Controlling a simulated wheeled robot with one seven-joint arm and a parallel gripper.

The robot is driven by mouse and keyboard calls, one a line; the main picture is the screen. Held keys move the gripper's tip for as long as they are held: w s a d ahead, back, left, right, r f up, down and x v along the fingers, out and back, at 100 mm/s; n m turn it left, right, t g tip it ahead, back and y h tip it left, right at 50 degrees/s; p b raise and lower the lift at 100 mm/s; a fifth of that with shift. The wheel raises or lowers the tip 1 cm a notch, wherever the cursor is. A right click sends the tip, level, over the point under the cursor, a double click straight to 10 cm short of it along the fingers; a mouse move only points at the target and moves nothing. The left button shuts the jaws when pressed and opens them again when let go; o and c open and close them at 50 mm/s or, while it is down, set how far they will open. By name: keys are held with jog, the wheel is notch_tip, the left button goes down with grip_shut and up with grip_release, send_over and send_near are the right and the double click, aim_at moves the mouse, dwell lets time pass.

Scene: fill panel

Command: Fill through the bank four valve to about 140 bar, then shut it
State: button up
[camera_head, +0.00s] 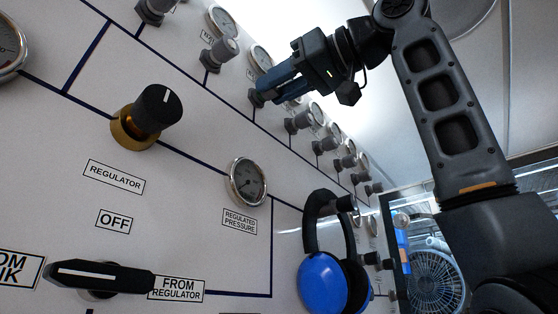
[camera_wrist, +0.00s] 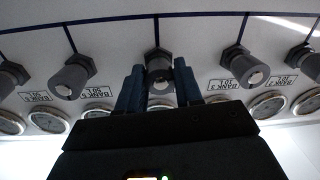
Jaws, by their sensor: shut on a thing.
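My gripper (camera_head: 262,92) is shut on a grey valve knob (camera_wrist: 160,70) in the upper row of the panel. In the wrist view its two blue fingers stand on either side of this knob. The knob sits between the upside-down labels BANK 5 (camera_wrist: 97,92) and BANK 3 (camera_wrist: 222,85), so it is the bank four valve; its own label is hidden by the gripper. Only a sliver of a gauge (camera_wrist: 160,103) shows between the fingers. Its needle cannot be read. The regulated pressure gauge (camera_head: 248,182) is lower on the panel; its reading is too small to tell.
Similar knobs stand close on both sides, including one at left (camera_wrist: 71,76) and one at right (camera_wrist: 246,70). A black regulator knob (camera_head: 158,108), a black lever handle (camera_head: 98,275) and blue ear defenders (camera_head: 322,281) are on the panel. A fan (camera_head: 437,280) is at lower right.

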jog(key=c, duration=0.5)
jog(key=shift+o, duration=0.2)
jog(key=m+b, duration=0.2)
jog(key=m, duration=0.9)
jog(key=m+t+b, duration=0.1)
jog(key=m+b, duration=0.2)
jog(key=m, duration=0.9)
jog(key=shift+s+a+r, duration=0.1)
jog(key=shift+s+r, duration=0.05)
jog(key=shift+m+h, duration=0.3)
jog(key=o, duration=1)
jog(key=shift+o, duration=0.2)
